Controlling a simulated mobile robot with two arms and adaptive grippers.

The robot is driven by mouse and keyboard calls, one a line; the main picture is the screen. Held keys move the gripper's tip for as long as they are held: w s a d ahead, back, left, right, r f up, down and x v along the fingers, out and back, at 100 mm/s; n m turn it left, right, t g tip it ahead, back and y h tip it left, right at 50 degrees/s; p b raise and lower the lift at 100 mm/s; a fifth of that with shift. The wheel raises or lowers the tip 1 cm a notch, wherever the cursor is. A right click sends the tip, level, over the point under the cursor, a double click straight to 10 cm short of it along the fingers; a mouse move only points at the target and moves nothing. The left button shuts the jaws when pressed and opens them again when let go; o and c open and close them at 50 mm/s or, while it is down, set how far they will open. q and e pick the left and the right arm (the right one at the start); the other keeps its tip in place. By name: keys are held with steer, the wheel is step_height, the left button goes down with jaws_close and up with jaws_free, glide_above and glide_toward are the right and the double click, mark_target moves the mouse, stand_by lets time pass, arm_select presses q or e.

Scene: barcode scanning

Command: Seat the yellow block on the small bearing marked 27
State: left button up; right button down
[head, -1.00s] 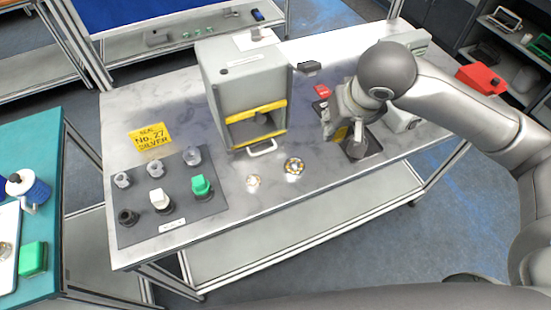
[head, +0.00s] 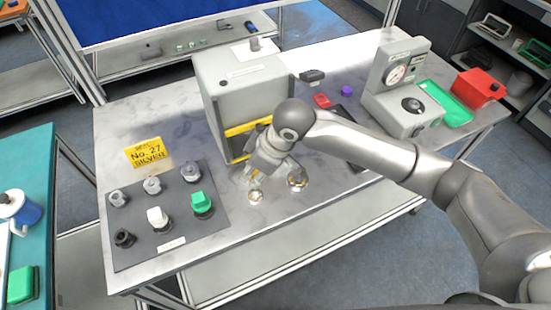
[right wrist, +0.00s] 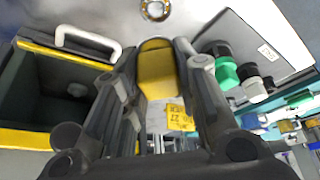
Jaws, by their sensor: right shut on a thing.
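My right gripper (head: 268,172) is low over the table, just behind the two bearings. The small bearing (head: 255,196) lies on the table left of the larger bearing (head: 297,181). One bearing (right wrist: 155,9) shows at the top of the wrist view, apart from the block; I cannot tell which. No number is readable on either bearing. A yellow sign (head: 148,153) reads "No. 27 SILVER". My left gripper is not in view.
A grey box (head: 240,90) with a yellow-edged opening stands right behind my gripper. A dark panel (head: 185,222) with several knobs lies to the left. A gauge device (head: 400,85), green tray (head: 447,103) and red bin (head: 478,88) stand at the right. The front table strip is clear.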

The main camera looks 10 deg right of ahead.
steer(key=shift+a+f, duration=0.25)
steer(key=shift+f, duration=0.1)
step_height(320, 180, down, 4)
steer(key=b, duration=0.5)
steer(key=shift+r, duration=0.2)
steer(key=shift+f, duration=0.55)
steer(key=shift+f+p, duration=0.75)
steer(key=shift+f, duration=0.3)
stand_by(0.4)
steer(key=c, duration=0.7)
jaws_free()
steer(key=shift+c, duration=0.2)
